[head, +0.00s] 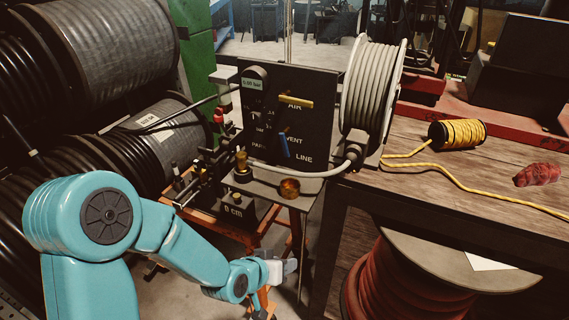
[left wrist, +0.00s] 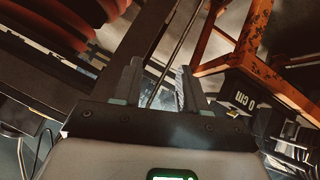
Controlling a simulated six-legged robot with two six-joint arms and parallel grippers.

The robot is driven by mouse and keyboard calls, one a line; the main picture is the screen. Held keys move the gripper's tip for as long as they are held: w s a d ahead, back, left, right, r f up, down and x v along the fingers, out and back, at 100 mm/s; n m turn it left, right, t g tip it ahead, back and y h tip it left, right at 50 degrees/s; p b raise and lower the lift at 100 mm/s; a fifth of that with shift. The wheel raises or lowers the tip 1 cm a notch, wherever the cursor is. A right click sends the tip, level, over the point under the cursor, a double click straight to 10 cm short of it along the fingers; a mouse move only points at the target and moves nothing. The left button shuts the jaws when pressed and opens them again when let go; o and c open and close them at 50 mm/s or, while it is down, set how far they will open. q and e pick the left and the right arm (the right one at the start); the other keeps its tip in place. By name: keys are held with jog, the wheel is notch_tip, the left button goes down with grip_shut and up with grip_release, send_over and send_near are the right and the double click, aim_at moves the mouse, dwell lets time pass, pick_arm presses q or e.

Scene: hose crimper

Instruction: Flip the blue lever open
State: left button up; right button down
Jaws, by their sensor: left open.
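The blue lever (head: 284,145) is on the black upright panel (head: 318,117) in the head view, below a yellow lever (head: 296,101). It hangs steeply, tilted slightly to the right at its lower end. My left gripper (head: 284,267) is low in front of the crimper stand, well below the blue lever and apart from it. In the left wrist view my left gripper (left wrist: 157,87) is open, with nothing between its fingers. The blue lever does not show in that view. My right gripper is in neither view.
A white hose reel (head: 372,88) stands right of the panel. A wooden bench (head: 430,185) with a yellow rope spool (head: 457,133) is at the right. Large black hose reels (head: 95,50) fill the left. The orange stand (left wrist: 240,55) is close to my left gripper.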

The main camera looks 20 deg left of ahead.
pick_arm(q)
jog(key=w+a+r+t+y+b, duration=0.1)
jog(key=w+a+r+t+b, duration=0.15)
jog(key=r, duration=0.25)
jog(key=w+a+r+t+b, duration=0.1)
jog(key=a+r+t+b, duration=0.15)
jog(key=r, duration=0.35)
jog(key=t+y+b, duration=0.1)
jog(key=t+b, duration=0.3)
send_near(284, 149)
jog(key=w+p, duration=0.1)
jog(key=w, duration=0.3)
jog(key=w+p, duration=0.1)
jog(key=w, duration=0.3)
jog(key=shift+d+r, duration=0.15)
jog(key=shift+r, duration=0.05)
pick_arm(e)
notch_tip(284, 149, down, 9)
